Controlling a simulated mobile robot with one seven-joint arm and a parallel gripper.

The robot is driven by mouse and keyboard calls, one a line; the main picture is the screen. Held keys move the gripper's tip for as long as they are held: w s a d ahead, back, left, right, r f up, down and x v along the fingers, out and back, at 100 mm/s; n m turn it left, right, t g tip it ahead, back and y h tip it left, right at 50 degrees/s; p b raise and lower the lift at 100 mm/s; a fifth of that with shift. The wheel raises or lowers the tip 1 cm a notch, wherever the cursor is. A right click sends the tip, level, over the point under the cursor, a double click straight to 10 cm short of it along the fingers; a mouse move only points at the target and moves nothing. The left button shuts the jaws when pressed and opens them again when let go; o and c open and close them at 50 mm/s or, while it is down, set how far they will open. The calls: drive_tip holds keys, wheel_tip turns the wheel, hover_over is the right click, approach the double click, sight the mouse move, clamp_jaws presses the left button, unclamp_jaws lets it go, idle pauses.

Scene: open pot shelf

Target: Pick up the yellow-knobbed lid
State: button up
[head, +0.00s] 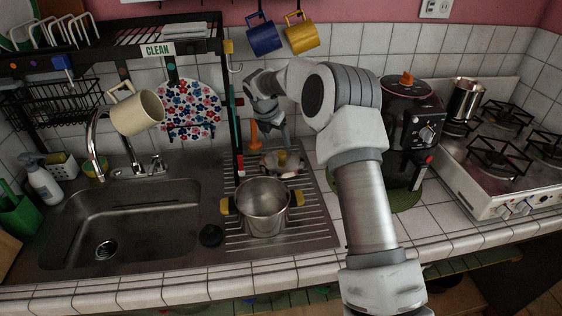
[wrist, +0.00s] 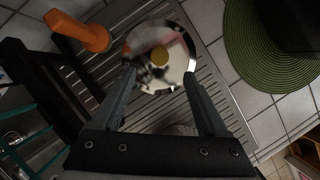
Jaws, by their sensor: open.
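The yellow-knobbed lid (wrist: 160,82) is a round, shiny metal disc with a yellow knob (wrist: 159,56) at its middle. In the wrist view it lies on the ribbed drainboard, beyond and between my gripper's fingers. In the head view the lid (head: 283,166) lies behind the steel pot, partly covered by my gripper. My gripper (wrist: 160,75) is open and empty, with a finger on each side of the lid's near part in the picture. It points down over the lid in the head view (head: 279,150). I cannot tell how far the fingertips are above the lid.
A steel pot (head: 263,212) with yellow handles stands on the drainboard in front of the lid. A black rack post (head: 229,120) stands close by. A green round mat (wrist: 262,50) lies to the right.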

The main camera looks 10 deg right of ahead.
sight(281, 153)
drive_tip(key=x, duration=0.8)
drive_tip(key=shift+a+p, duration=0.1)
drive_tip(key=shift+p, duration=0.3)
drive_tip(key=shift+c, duration=0.4)
clamp_jaws()
idle(0.7)
